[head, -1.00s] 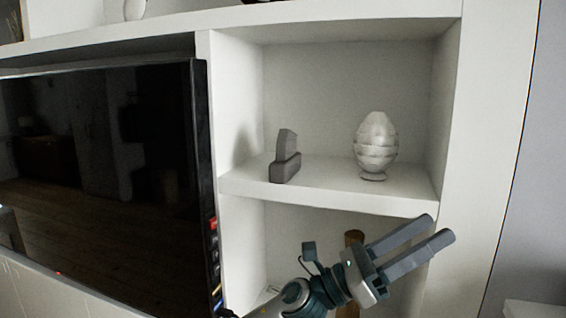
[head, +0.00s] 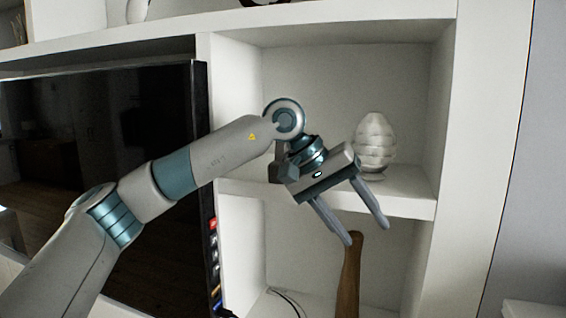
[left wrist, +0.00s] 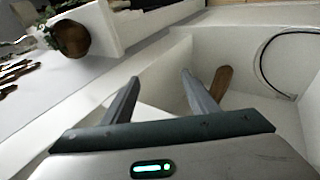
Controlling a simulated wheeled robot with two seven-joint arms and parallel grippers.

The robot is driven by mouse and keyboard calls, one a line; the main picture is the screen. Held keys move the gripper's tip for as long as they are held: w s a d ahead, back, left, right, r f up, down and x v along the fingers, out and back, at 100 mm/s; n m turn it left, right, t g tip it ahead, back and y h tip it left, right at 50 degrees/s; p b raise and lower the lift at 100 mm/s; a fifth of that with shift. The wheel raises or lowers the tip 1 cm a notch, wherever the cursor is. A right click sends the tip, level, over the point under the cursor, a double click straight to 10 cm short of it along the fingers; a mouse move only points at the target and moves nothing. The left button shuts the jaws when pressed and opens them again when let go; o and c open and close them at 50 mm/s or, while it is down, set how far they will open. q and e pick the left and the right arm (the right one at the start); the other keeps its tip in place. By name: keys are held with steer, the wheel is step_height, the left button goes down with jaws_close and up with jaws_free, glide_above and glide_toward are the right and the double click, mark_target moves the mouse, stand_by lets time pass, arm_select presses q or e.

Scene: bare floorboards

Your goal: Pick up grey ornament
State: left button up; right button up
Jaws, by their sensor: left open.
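The grey ornament, a dark block with an upright top, stands at the left of the white shelf (head: 400,195). A dark block (head: 281,173) shows at its place in the head view, just left of my wrist. I cannot fully tell it from my wrist parts, and my wrist covers its right side. My left gripper (head: 367,234) is open and empty. It points down and right, with its fingers in front of the shelf's front edge. In the left wrist view the open fingers (left wrist: 162,80) have nothing between them. My right gripper is not in view.
A pale ribbed egg ornament (head: 375,142) stands on the same shelf, right of my gripper. A television (head: 80,150) is at the left. A brown wooden piece (head: 348,275) and a cable (head: 288,300) are in the lower compartment. The cabinet's right upright (head: 475,150) bounds the shelf.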

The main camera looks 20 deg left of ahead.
mark_target(280, 154)
arm_select(q)
steer(key=a+r+t+y, duration=0.1)
steer(key=a+r+y, duration=0.2)
steer(key=a, duration=0.6)
steer(key=w+a+r+t+y, duration=0.1)
steer(key=a+r+y, duration=0.3)
steer(key=a+r, duration=0.3)
steer(key=shift+a, duration=1.25)
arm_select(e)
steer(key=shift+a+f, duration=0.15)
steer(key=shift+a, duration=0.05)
arm_select(q)
steer(key=shift+w, duration=0.15)
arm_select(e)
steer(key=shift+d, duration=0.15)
arm_select(q)
steer(key=w+p, duration=0.3)
steer(key=w, duration=0.4)
steer(key=shift+d, duration=0.15)
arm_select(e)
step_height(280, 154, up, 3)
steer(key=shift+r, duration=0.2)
